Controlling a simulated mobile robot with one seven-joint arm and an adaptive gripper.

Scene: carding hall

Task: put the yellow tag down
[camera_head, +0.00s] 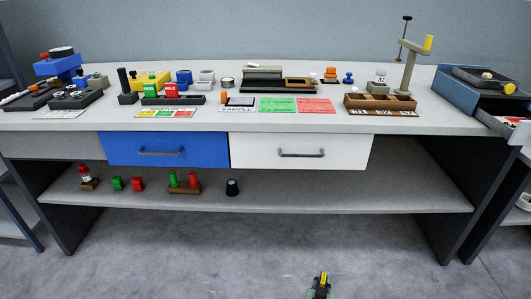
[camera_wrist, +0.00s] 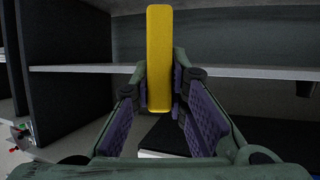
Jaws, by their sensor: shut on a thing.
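The yellow tag (camera_wrist: 160,85) stands upright as a long flat strip between the two fingers of my gripper (camera_wrist: 163,92) in the wrist view. My gripper is shut on it, with the purple finger pads on either side. In the head view my gripper (camera_head: 320,286) shows at the bottom edge, low in front of the workbench (camera_head: 250,121), with the yellow tag (camera_head: 323,278) at its tip. It is apart from the bench and its lower shelf (camera_head: 340,194). The tag's face shows no readable writing.
A blue drawer (camera_head: 166,150) and a white drawer (camera_head: 300,152) are closed under the crowded benchtop. A wooden sectioned box (camera_head: 380,104) and blue tray unit (camera_head: 466,86) stand at right. The lower shelf is clear right of a black cup (camera_head: 232,187).

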